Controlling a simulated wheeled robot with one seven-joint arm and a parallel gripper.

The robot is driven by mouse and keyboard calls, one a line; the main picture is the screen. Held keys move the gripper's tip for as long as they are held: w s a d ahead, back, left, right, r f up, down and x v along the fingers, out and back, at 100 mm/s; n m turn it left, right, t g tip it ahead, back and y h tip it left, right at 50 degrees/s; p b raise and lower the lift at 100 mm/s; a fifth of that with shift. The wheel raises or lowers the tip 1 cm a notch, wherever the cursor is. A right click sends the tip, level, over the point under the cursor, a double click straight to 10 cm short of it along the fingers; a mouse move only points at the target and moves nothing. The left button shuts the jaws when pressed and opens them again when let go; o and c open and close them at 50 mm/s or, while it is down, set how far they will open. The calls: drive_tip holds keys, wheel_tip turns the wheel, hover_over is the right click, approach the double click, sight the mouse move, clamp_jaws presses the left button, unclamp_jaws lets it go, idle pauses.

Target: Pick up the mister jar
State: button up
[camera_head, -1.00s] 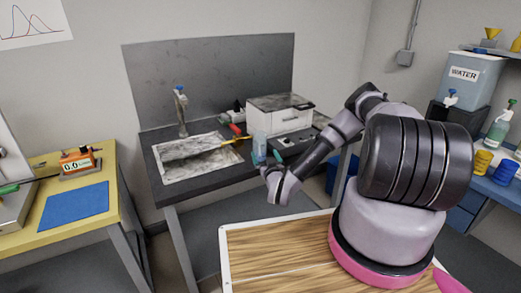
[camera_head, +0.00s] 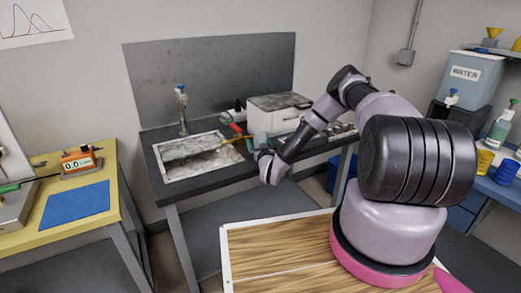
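The sink (camera_head: 200,156) with its blue-topped tap (camera_head: 182,108) is to the left. The white box (camera_head: 277,113) stands behind my arm. Small red and yellow tools lie behind the gripper. A yellow table (camera_head: 85,220) is at far left; a blue bench with bottles is at right.

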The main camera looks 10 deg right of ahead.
drive_tip(key=c, duration=1.5)
drive_tip(key=shift+o, duration=0.2)
drive_tip(key=shift+r, duration=0.2)
